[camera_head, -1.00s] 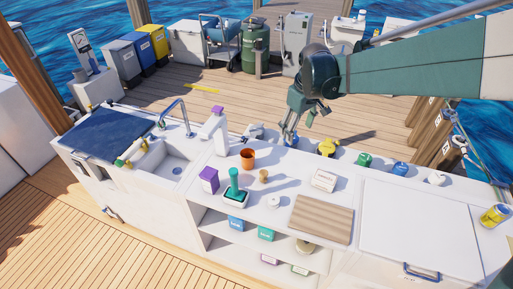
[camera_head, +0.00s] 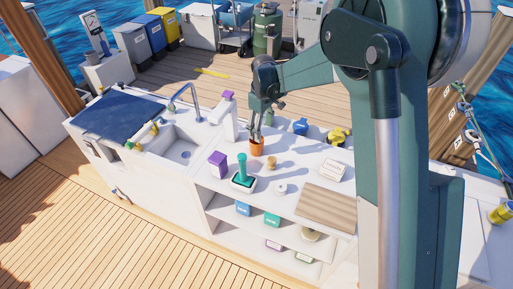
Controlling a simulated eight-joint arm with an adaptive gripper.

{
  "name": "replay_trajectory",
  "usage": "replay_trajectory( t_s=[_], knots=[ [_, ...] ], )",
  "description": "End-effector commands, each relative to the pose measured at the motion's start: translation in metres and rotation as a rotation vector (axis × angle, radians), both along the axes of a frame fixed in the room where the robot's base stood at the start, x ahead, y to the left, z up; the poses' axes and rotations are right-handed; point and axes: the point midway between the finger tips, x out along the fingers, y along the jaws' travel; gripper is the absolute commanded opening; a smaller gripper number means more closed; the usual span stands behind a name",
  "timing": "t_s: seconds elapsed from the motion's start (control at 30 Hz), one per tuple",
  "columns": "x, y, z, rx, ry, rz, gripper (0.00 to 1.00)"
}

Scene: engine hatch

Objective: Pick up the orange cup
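The orange cup (camera_head: 257,149) stands upright on the white counter (camera_head: 213,185), behind a small wooden item. My gripper (camera_head: 255,138) points down at the cup, with its fingertips at or just inside the rim. The fingers are small in this view, and I cannot tell how far apart they are or whether they touch the cup. The cup appears to rest on the counter. Its upper edge is partly covered by the fingers.
A purple box (camera_head: 218,164), a green-handled item (camera_head: 242,170) and a wooden item (camera_head: 271,163) stand close in front of the cup. A wooden board (camera_head: 325,207) lies to the right.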

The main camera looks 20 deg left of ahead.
Motion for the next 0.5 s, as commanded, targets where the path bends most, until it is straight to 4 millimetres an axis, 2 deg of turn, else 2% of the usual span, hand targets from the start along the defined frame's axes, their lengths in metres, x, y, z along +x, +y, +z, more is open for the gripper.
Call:
replay_trajectory(
  t_s=[0.03, 0.2, 0.5],
  knots=[
    [-0.001, 0.008, -0.007, -0.003, 0.005, 0.014, 0.59],
    [-0.002, 0.020, -0.020, -0.010, 0.013, 0.040, 0.59],
    [-0.003, 0.022, -0.023, -0.012, 0.016, 0.046, 0.59]
  ],
)
